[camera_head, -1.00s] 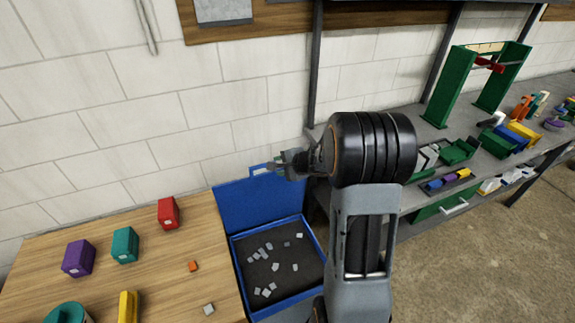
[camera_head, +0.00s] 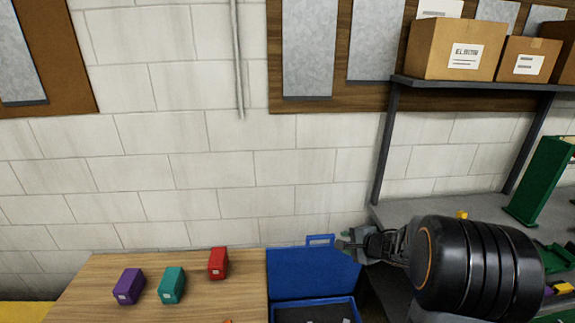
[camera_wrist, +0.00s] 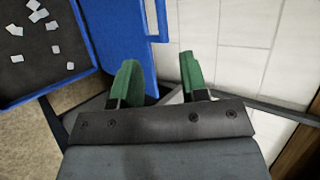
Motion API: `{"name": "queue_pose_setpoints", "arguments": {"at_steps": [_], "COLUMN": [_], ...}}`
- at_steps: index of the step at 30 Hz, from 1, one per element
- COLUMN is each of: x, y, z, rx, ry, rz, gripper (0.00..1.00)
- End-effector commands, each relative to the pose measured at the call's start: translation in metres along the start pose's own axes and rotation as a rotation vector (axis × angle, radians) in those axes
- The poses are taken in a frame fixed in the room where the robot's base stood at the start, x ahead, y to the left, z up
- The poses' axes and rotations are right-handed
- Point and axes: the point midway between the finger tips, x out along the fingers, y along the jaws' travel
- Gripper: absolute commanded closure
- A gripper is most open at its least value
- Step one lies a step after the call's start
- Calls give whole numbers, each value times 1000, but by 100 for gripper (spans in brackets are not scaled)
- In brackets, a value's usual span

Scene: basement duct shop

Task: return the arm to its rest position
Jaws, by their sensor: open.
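My gripper (camera_head: 345,244) is at the right of the head view, on the end of my black and grey arm, in front of the raised lid of a blue case (camera_head: 310,275). In the wrist view its two green fingertips (camera_wrist: 160,78) stand apart with nothing between them. The gripper is open and empty. The wrist view shows the blue case's wall (camera_wrist: 98,40) to the left of the fingers and white wall tiles beyond them. My forearm is cut off by the lower edge of the head view.
A wooden table (camera_head: 95,295) at the lower left holds a purple block (camera_head: 129,286), a teal block (camera_head: 171,285) and a red block (camera_head: 218,263). A grey shelf unit (camera_head: 400,212) stands at the right, with cardboard boxes (camera_head: 455,48) on top. Pale pieces (camera_wrist: 38,15) lie in the case.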

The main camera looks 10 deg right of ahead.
Motion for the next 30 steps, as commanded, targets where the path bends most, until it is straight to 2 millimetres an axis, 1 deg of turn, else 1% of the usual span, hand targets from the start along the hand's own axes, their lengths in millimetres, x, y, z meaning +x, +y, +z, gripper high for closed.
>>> {"name": "queue_pose_setpoints", "arguments": {"at_steps": [2, 4, 8, 9, 12, 14, 16, 17, 20, 23, 26, 27, 30], "x": [0, -1, -7, -13, -32, -45, -62, -69, -93, -114, -131, -136, -146], "y": [2, 4, 17, 21, 29, 34, 41, 44, 57, 72, 88, 93, 101], "z": [-5, -15, -45, -54, -69, -72, -70, -66, -46, -12, 38, 60, 104], "rx": [-90, -209, -452, -525, -699, -791, -886, -922, -1030, -1121, -1210, -1242, -1289], "ry": [25, 81, 249, 306, 419, 462, 481, 475, 409, 266, 65, -15, -140], "rz": [11, 30, 126, 173, 318, 420, 549, 604, 777, 902, 940, 926, 852], "gripper": [60, 60, 60, 60, 60, 60, 60, 60, 60, 60, 60, 60, 60]}}
